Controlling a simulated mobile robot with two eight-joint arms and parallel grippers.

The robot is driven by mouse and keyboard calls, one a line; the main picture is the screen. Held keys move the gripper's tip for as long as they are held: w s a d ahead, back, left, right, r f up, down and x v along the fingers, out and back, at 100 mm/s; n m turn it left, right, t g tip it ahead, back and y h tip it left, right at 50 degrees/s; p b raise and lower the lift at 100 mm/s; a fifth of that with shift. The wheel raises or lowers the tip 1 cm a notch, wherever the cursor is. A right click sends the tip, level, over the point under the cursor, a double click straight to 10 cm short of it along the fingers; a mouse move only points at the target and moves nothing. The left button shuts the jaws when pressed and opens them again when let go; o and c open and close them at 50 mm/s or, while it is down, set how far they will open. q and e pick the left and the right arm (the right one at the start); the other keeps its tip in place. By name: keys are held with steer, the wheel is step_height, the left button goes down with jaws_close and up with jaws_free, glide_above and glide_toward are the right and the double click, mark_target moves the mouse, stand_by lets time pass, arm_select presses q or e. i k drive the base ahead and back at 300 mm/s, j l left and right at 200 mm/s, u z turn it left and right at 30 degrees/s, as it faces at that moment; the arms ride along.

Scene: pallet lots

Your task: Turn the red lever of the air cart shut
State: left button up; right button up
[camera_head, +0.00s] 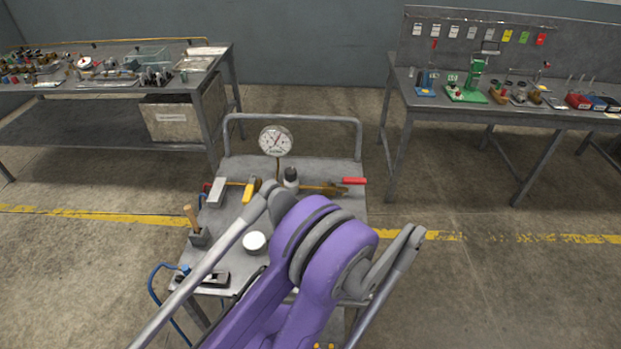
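The air cart (312,168) is a grey metal cart in the middle of the head view. A brass pipe (325,188) runs across its top. The red lever (355,181) is at the right end of the pipe and points right, roughly in line with it. A yellow lever (248,192) sits further left and points down towards me. A round dial gauge (276,141) stands above the pipe. My purple and grey arm links cover the cart's front right part. Neither gripper shows in this view.
A grey block (216,192), a wooden-handled tool (192,216) and a white round container (255,241) are on the cart. A blue hose (154,287) hangs at its left. Cluttered benches stand at back left (215,72) and back right (470,108). Floor right of the cart is clear.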

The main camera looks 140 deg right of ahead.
mark_target(345, 180)
steer(key=z, duration=4.9)
